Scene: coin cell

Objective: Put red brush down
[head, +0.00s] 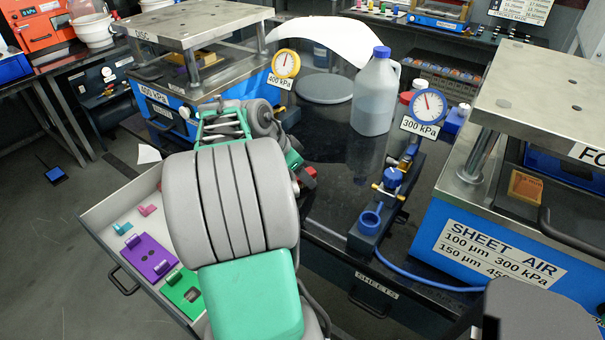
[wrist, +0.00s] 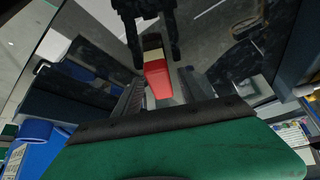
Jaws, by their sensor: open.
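The red brush (wrist: 157,82) shows in the wrist view, with a pale band (wrist: 153,56) at its far end. It lies between the two dark fingers of my gripper (wrist: 163,92), which are apart. Whether either finger touches it I cannot tell. The brush is at the glossy dark tabletop (head: 335,165), and a dark reflection shows beyond it. In the head view my arm hides most of the gripper. A small red and black patch (head: 308,177) shows beside the arm; I cannot tell if it is the brush.
A plastic jug (head: 376,97) and a round grey disc (head: 324,89) stand at the back of the table. A 300 kPa gauge (head: 428,105) and blue fittings stand to the right. An open drawer (head: 118,212) with purple and green pieces is at left. Presses flank both sides.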

